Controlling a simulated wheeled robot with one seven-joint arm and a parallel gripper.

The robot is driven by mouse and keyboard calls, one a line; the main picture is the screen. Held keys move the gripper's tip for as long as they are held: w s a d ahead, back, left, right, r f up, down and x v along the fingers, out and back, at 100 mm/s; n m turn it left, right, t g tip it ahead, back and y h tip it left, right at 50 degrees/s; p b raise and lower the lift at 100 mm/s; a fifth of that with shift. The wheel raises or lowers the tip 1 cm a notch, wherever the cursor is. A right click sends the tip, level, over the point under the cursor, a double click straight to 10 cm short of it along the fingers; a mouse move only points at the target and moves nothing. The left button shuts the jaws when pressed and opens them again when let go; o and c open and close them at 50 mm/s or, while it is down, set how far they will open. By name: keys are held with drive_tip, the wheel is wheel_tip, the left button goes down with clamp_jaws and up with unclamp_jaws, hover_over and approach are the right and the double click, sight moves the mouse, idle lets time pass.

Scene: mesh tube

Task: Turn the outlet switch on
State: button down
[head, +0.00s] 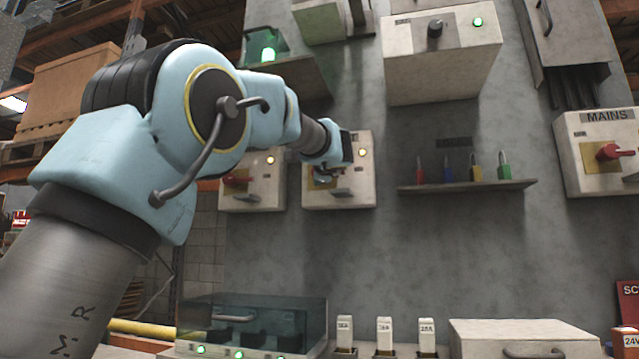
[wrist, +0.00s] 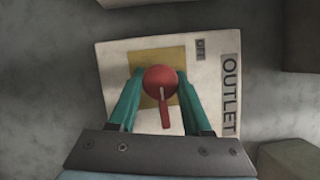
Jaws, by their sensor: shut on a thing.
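The outlet box (head: 365,189) is a pale wall box with a lit yellow lamp. In the wrist view it shows an OUTLET label (wrist: 230,95), a small OFF label (wrist: 200,50) and a yellow plate. Its red switch (wrist: 161,82) has a round hub and a lever pointing to the bottom of that picture, away from the OFF label. My gripper (wrist: 160,84) has its two teal fingers shut on the switch, one on each side. In the head view my gripper (head: 325,172) is in front of the box and hides the switch.
A similar box with a red switch (head: 237,181) is close on the left. A shelf (head: 468,187) with several coloured padlocks is to the right, and a MAINS box (head: 600,150) farther right. A large grey box (head: 440,60) hangs above.

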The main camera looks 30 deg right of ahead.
drive_tip(key=shift+m, duration=0.3)
drive_tip(key=shift+c, duration=1.7)
unclamp_jaws()
drive_tip(key=b+v, duration=0.3)
drive_tip(key=v, duration=0.7)
drive_tip(key=shift+s, duration=0.4)
drive_tip(key=shift+a+f, duration=0.1)
drive_tip(key=shift+f, duration=0.05)
